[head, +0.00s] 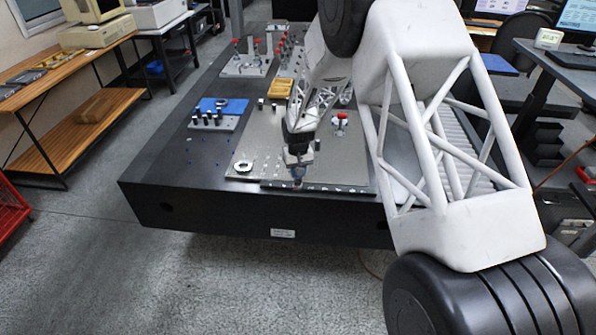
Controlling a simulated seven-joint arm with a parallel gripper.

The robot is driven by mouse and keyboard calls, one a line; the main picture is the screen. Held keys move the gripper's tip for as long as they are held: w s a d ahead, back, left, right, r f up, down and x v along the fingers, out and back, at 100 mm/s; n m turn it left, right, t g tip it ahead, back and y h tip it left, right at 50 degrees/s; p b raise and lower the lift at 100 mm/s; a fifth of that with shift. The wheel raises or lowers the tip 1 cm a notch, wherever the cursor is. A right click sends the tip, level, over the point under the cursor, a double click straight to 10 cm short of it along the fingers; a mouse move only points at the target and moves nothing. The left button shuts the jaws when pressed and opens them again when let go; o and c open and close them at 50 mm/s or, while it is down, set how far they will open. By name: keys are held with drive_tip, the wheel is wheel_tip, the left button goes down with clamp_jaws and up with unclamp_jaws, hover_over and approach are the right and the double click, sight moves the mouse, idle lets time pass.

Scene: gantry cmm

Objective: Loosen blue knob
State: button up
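My gripper (298,170) points down over the front edge of a grey metal fixture plate (346,160) on the black table. A small bluish spot shows right at its fingertips; it may be the blue knob, but it is too small to be sure. The gripper hides most of whatever is under it. I cannot tell whether the fingers are open or shut, or whether they touch the spot.
A red-topped clamp (341,120) stands on the plate behind and right of my gripper. A blue block (221,106), a yellow block (281,88) and several red-knobbed posts stand farther back. The black table's (150,165) front left is clear.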

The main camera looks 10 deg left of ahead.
drive_tip(key=o, duration=0.9)
drive_tip(key=shift+o, duration=0.2)
drive_tip(key=shift+r, duration=0.15)
drive_tip(key=shift+r, duration=3.8)
